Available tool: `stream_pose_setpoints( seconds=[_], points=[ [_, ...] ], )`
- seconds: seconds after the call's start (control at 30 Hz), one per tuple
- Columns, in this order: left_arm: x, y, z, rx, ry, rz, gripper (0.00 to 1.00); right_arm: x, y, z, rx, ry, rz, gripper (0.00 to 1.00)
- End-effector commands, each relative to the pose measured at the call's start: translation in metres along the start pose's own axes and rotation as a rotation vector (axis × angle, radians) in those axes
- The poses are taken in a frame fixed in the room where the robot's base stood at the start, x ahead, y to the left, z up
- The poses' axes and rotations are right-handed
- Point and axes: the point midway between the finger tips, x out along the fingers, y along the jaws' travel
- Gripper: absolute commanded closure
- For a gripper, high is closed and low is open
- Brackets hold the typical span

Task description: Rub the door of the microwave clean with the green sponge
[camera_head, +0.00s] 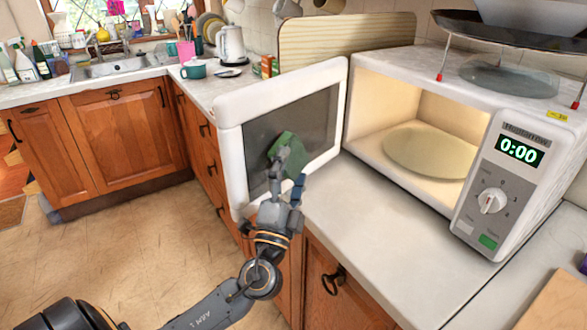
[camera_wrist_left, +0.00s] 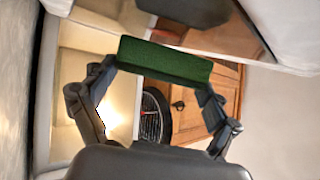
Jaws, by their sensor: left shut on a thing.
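The white microwave (camera_head: 402,168) stands on the counter with its door (camera_head: 222,150) swung wide open to the left. The door has a white frame and a dark grey panel, and its inner face is towards the head camera. My left gripper (camera_head: 281,160) is in front of this panel, shut on the green sponge (camera_head: 290,143). In the left wrist view the sponge (camera_wrist_left: 165,60) spans between the two fingers. In the head view the sponge overlaps the panel; I cannot tell whether it touches. The gripper hides part of the door's lower half. My right gripper is out of view.
A glass plate (camera_head: 430,150) lies inside the lit, otherwise empty microwave. A dark pan on red-tipped legs (camera_head: 510,28) stands on top. A striped board (camera_head: 345,38) leans behind. The counter before the microwave (camera_head: 375,225) is clear. A white kettle (camera_head: 231,43) stands further back.

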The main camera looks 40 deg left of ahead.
Motion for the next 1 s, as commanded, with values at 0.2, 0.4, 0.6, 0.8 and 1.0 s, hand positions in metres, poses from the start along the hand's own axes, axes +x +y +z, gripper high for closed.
stream_pose_setpoints(
  seconds=[0.2,0.4,0.6,0.8,1.0],
  points=[
    [0.000,0.000,0.000,0.000,0.000,0.000,0.37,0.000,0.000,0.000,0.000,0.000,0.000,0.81],
    [0.000,0.000,0.001,0.000,0.000,0.000,0.37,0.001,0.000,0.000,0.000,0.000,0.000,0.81],
    [0.002,0.001,0.005,0.000,0.000,0.000,0.37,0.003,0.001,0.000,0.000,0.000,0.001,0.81],
    [0.003,0.001,0.009,0.001,0.000,0.000,0.37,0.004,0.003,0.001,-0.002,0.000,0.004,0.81],
    [0.005,0.001,0.012,0.000,0.001,0.001,0.37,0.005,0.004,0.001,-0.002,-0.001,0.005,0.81]
  ],
)
